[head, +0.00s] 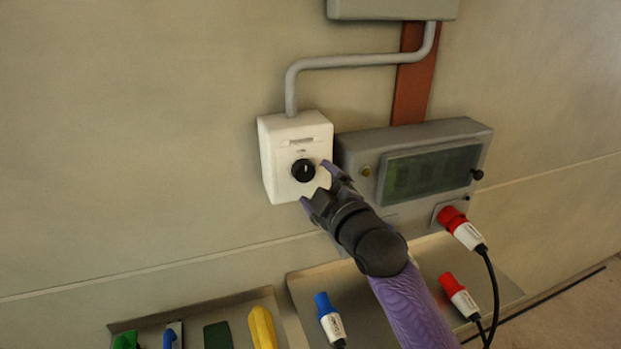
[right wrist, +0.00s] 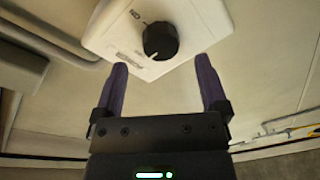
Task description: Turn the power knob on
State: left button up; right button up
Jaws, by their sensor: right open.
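The black power knob (head: 303,170) sits on the front of a white box (head: 279,132) on the wall. A light mark on the knob points about upward in the head view. In the right wrist view the knob (right wrist: 160,41) is ahead of the fingertips, roughly midway between them, on the white box (right wrist: 205,22). My right gripper (head: 315,184) is open and empty, just below and to the right of the knob in the head view. Its two purple fingers (right wrist: 162,75) stand wide apart in the wrist view and do not appear to touch the knob. My left gripper is not in view.
A grey panel (head: 410,134) with a dark window is right of the white box. A red plug (head: 452,217) is in its socket; another red plug (head: 453,284) and a blue one (head: 323,303) lie below on a metal tray (head: 299,279). A grey conduit (head: 340,62) runs above.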

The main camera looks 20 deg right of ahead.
aim_at(307, 175)
jog(key=shift+w+a, duration=0.15)
jog(key=shift+w, duration=0.7)
jog(key=shift+w+a, duration=0.1)
jog(key=shift+w, duration=0.7)
grip_shut()
